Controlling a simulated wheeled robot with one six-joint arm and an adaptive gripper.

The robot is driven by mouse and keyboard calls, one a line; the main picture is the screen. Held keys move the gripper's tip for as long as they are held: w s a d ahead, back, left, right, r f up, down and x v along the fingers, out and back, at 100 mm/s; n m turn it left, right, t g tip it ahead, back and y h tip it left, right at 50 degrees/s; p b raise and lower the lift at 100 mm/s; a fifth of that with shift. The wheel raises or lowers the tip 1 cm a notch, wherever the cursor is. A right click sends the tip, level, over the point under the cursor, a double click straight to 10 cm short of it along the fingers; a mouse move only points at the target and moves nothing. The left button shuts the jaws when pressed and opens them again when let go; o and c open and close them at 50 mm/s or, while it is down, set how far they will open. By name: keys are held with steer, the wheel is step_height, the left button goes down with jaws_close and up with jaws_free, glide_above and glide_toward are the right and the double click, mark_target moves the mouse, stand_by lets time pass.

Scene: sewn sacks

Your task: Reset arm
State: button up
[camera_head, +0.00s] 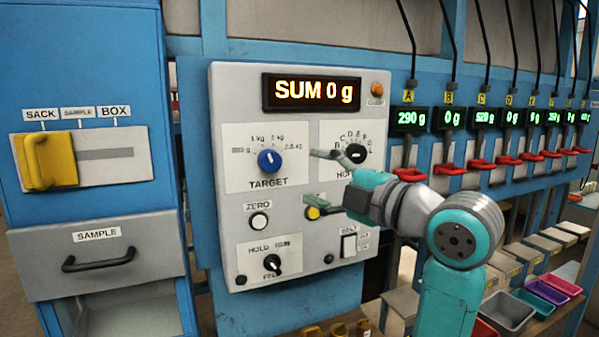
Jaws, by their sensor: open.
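My gripper (322,182) is in front of the right half of the grey control panel (227,160). Its two fingers are spread apart, one near the hopper dial (357,154) and the other by the yellow button (312,213). Nothing is held between them. My teal and grey arm (455,245) reaches up from the lower right and hides part of the panel's right edge. I cannot tell whether a fingertip touches the panel.
The panel's display (311,92) reads SUM 0 g. A blue target knob (269,161) is left of my gripper. A yellow slider handle (50,161) sits at SACK. Red levers (483,165) line the right. Coloured bins (552,284) stand at lower right.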

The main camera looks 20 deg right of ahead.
steer(key=shift+v, duration=0.85)
steer(key=shift+f, duration=0.1)
step_height(320, 180, down, 30)
steer(key=s+a+m+h, duration=0.15)
steer(key=m+h, duration=0.25)
steer(key=m, duration=0.9)
steer(key=s+a+f+m+h, duration=0.1)
steer(key=s+f+m+h, duration=0.3)
steer(key=s+f, duration=1)
steer(key=s+a+f+m+g, duration=0.1)
steer(key=s+f, duration=0.1)
steer(key=s, duration=1.1)
steer(key=s+a+f+m+g+y, duration=0.1)
steer(key=s+a+f+m, duration=0.1)
steer(key=s, duration=1.1)
steer(key=shift+s+f+m+g, duration=0.3)
steer(key=shift+s+f, duration=0.05)
steer(key=shift+f, duration=0.5)
